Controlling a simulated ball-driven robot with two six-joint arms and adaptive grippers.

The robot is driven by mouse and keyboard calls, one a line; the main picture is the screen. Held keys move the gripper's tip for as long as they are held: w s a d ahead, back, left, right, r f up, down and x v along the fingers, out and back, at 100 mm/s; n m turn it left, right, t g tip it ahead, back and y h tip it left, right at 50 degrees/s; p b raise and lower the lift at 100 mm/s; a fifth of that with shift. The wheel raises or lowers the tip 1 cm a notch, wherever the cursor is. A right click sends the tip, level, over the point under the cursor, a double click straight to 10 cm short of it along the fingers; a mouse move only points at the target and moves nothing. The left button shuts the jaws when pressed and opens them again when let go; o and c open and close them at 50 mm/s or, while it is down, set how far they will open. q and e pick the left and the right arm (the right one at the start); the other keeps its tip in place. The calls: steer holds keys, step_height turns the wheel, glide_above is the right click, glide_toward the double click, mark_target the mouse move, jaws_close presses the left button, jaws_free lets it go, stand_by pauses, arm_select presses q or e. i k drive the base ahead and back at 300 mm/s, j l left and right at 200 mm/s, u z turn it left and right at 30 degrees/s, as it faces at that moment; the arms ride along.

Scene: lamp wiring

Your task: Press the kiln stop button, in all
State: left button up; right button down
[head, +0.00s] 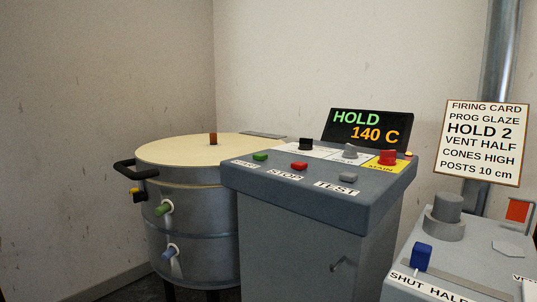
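The kiln's grey control box (310,189) stands in the middle of the head view. On its sloped top a red button (299,165) sits behind a label reading STOP (285,175). A green button (261,156) is to its left, and a grey button (348,177) behind a TEST label is to its right. The display (367,127) reads HOLD 140 C. The round kiln (195,225) with a pale lid stands left of the box. Neither of my grippers is in view, and nothing covers the red button.
Behind the buttons are a black knob (306,144), a grey knob (350,151) and a red knob (388,157) on a yellow MAIN plate. A firing card (483,143) hangs at right, above a grey unit with a blue lever (421,256). The space above the box is clear.

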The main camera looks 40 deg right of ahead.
mark_target(299, 166)
steer(key=i+j+z, duration=0.1)
steer(key=i+z, duration=0.35)
steer(key=i+j+z, duration=0.2)
steer(key=i+z, duration=0.25)
steer(key=i+j+z, duration=0.25)
steer(key=z, duration=0.2)
steer(key=i+j+z, duration=0.25)
steer(key=j+z, duration=0.2)
steer(key=i+j+z, duration=0.2)
steer(key=j+z, duration=0.25)
steer(key=j, duration=0.15)
